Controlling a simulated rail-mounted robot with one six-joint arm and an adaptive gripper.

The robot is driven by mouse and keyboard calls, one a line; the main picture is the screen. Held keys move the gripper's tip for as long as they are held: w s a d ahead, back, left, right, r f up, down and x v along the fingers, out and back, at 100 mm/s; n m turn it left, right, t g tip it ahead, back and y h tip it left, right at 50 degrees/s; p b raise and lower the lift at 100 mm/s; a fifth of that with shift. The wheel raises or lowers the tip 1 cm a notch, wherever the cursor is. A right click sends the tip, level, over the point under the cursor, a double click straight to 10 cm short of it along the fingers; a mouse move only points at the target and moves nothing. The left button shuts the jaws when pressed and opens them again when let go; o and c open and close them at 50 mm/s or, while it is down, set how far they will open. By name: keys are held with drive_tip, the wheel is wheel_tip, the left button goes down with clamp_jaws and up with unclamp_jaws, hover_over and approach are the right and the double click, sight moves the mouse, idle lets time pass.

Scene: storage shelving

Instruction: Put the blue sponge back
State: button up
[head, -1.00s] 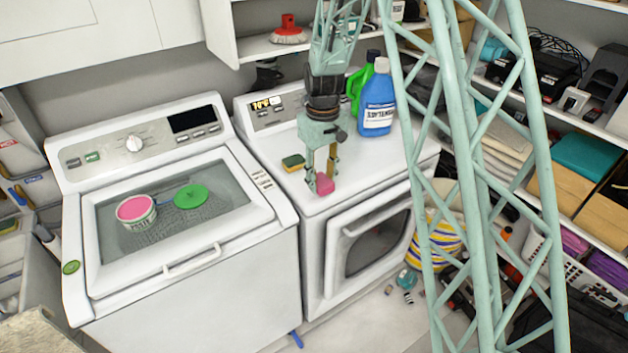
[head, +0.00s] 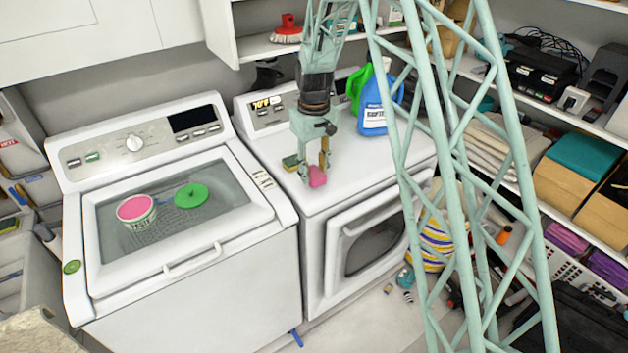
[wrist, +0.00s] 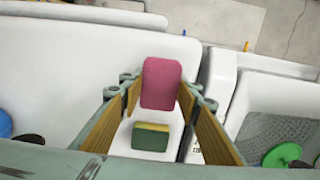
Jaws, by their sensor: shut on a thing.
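No blue sponge shows in these frames. A pink sponge-like block (head: 318,177) is between my gripper's (head: 314,172) fingertips, over the front left of the white dryer top (head: 350,184). It also shows in the wrist view (wrist: 161,83), upright at the finger ends. My gripper is shut on this pink block. I cannot tell whether the block clears the dryer top. A green and yellow sponge (head: 290,162) lies on the dryer just left of my gripper and shows below the pink block in the wrist view (wrist: 150,138).
A blue bottle (head: 372,118) and a green jug (head: 355,88) stand at the dryer's back right. The washer (head: 180,285) at left bears a pink-topped tub (head: 134,209) and a green round thing (head: 190,195). A shelf (head: 258,48) hangs above the dryer. The dryer's front middle is clear.

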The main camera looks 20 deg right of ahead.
sight(314, 173)
drive_tip(key=shift+s+f, duration=0.1)
drive_tip(key=shift+f, duration=1.4)
drive_tip(key=shift+f, duration=0.2)
drive_tip(key=o, duration=0.9)
drive_tip(key=shift+r, duration=0.2)
wheel_tip(314, 173, up, 10)
drive_tip(key=shift+r, duration=1)
drive_tip(key=shift+r, duration=0.1)
